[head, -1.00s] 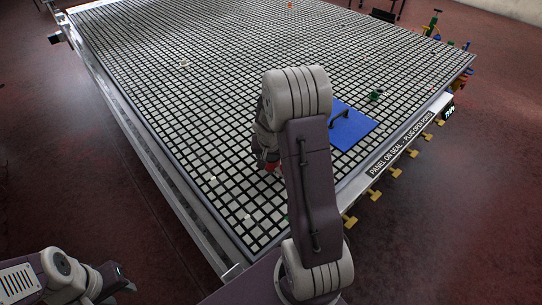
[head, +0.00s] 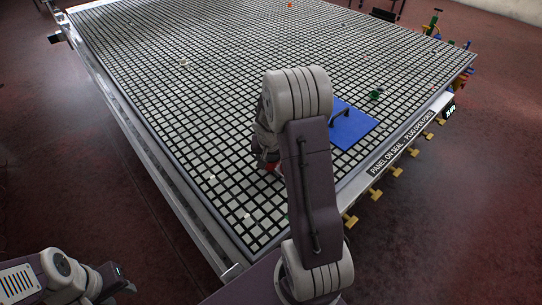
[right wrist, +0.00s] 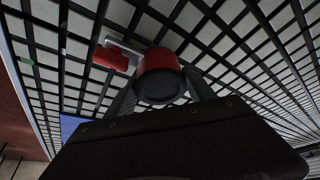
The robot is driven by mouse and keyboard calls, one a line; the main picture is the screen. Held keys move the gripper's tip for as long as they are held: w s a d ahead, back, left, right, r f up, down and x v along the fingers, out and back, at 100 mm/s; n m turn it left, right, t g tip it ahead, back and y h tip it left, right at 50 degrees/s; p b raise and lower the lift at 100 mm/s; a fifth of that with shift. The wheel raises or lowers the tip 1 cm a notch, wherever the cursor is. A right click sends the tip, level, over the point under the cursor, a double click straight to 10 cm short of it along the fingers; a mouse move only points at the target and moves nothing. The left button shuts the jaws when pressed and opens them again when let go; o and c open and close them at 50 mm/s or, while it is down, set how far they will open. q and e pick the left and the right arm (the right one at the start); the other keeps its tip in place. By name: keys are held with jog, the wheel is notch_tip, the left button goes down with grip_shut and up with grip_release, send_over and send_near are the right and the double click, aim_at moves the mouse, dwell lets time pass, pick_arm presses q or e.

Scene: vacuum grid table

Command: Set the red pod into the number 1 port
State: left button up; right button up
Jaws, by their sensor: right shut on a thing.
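The red pod (right wrist: 160,75) is a short red cylinder with a dark end face, held between the two fingers of my right gripper (right wrist: 163,90) in the right wrist view. It is above or at the grid table; I cannot tell if it touches. In the head view, my right arm hides most of the right gripper (head: 266,160), and only a bit of red shows beside it. A red block (right wrist: 110,58) lies just beside the pod, against a pale grey piece. I cannot make out a number 1 mark. My left gripper (head: 122,284) is off the table at lower left, its jaws unclear.
A blue panel (head: 352,130) with a black handle lies right of my arm. A green item (head: 376,95) stands beyond it. Small pale pieces (head: 246,216) dot the grid. Yellow handles (head: 375,195) line the right edge near a small display (head: 450,111). Much of the far grid is clear.

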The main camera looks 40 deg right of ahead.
jog(key=shift+f, duration=0.1)
jog(key=shift+f+b, duration=0.15)
jog(key=shift+b, duration=0.25)
dwell(0.3)
jog(key=o, duration=1.8)
jog(key=p+v, duration=0.1)
jog(key=v, duration=0.8)
jog(key=shift+p, duration=0.35)
